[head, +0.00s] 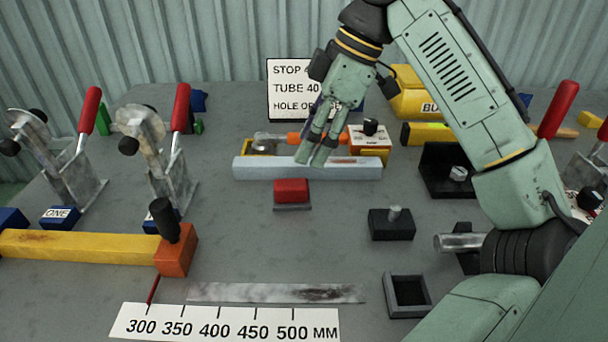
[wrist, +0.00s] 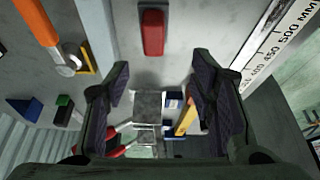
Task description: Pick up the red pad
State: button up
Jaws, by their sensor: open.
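The red pad (head: 292,190) is a small red block on a thin dark base, lying on the grey table in front of a pale grey bar. It also shows in the wrist view (wrist: 153,32), at the top centre. My gripper (head: 315,157) is over the pale bar, behind the pad in the head view and apart from it. In the wrist view my gripper (wrist: 162,85) has its two dark fingers spread wide with nothing between them. The pad lies beyond the fingertips.
The pale grey bar (head: 255,169) stands behind the pad, with an orange-handled tool (head: 290,138) behind it. A black block with a peg (head: 391,224) is to the right. An orange stop (head: 175,250) on a yellow bar is at left. The table around the pad is clear.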

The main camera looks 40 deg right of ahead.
aim_at(292, 182)
jog(key=x, duration=0.5)
jog(key=shift+w+d+f, duration=0.15)
jog(key=shift+d, duration=0.1)
jog(key=shift+d+x, duration=0.1)
jog(key=shift+x, duration=1.25)
jog(key=shift+d+x, duration=0.15)
jog(key=shift+x, duration=1.25)
grip_shut()
